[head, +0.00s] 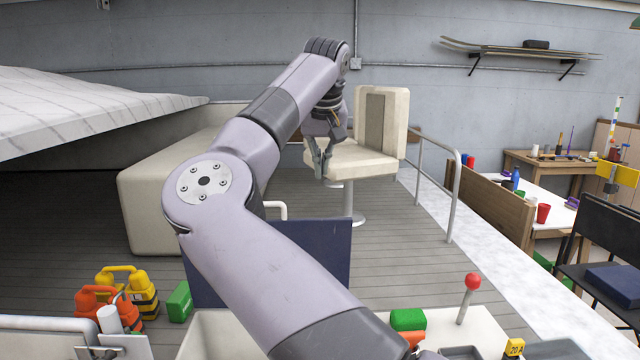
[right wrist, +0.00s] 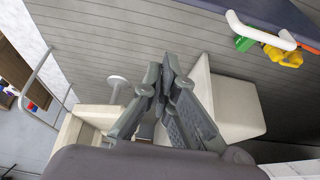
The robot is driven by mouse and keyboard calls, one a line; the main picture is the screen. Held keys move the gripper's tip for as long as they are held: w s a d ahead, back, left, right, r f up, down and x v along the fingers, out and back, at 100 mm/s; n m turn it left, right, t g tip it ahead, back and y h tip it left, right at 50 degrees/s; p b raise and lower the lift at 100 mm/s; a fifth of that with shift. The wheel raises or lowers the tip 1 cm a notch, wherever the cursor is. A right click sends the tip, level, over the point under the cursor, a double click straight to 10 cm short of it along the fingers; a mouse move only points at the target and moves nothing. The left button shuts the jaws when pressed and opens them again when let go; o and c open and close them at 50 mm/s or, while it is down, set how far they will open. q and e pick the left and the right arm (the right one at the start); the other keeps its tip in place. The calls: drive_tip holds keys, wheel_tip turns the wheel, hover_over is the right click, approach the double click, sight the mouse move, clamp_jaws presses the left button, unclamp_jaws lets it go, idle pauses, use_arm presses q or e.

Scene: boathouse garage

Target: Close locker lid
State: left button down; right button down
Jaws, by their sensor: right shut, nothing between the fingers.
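The locker lid (head: 335,248) is a dark blue panel standing upright at the back of a white locker (head: 205,335) in the head view, so it is open. My right arm hides its middle and much of the locker. A white handle (head: 277,207) shows above its top edge; in the right wrist view the handle (right wrist: 258,32) is at the top right beside the blue lid (right wrist: 272,10). My right gripper (head: 322,165) is shut and empty, out beyond the lid, in front of the helm seat; its fingertips (right wrist: 168,72) meet in the right wrist view. My left gripper is not in view.
A cream seat (head: 382,120) on a post and a cream bench (head: 150,190) stand beyond the lid. Red and yellow containers (head: 142,285) and a green box (head: 180,302) sit on the deck at left. A red-knobbed lever (head: 470,295) rises at right. Grey deck lies between.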

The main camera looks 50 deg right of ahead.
wheel_tip(320, 180, down, 9)
drive_tip(key=p, duration=0.3)
drive_tip(key=shift+s+p, duration=0.15)
drive_tip(key=shift+p, duration=0.25)
drive_tip(key=shift+d, duration=0.15)
